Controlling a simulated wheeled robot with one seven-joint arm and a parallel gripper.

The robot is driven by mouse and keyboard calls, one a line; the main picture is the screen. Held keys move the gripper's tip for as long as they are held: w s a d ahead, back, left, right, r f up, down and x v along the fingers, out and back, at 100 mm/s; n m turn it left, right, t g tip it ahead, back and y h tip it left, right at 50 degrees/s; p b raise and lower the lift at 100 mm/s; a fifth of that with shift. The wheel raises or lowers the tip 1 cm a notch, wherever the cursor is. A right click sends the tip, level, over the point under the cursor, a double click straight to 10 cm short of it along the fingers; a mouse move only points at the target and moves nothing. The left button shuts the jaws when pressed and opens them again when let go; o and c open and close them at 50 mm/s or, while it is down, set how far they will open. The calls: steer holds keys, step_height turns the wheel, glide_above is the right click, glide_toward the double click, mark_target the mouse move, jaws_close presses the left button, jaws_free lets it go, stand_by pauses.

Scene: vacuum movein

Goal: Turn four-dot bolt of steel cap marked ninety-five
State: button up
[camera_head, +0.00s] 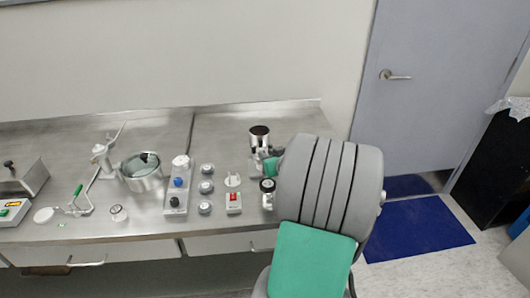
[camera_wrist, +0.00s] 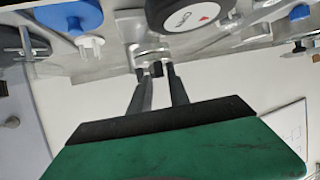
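A round cap with a black rim and a white face (camera_wrist: 190,12) is at the top of the wrist view. Its face has a red triangle and small lettering that I cannot read. A steel fitting (camera_wrist: 150,53) sits just below it, at the tips of my gripper (camera_wrist: 157,72). The two dark fingers have a narrow gap between them. I cannot tell whether they grip the fitting. No dots can be made out on any bolt. In the head view, a small round dial-like cap (camera_head: 267,185) stands beside my arm, which hides the area to its right.
A steel counter (camera_head: 130,218) carries a pot (camera_head: 142,172), a red-switch box (camera_head: 233,203), a blue-knobbed valve plate (camera_head: 177,190), several small round gauges and a black-topped steel vessel (camera_head: 259,136). A blue knob (camera_wrist: 70,14) and white plug (camera_wrist: 91,45) show in the wrist view.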

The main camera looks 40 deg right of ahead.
steer(key=shift+x, duration=1.2)
jaws_close()
steer(key=shift+a, duration=0.1)
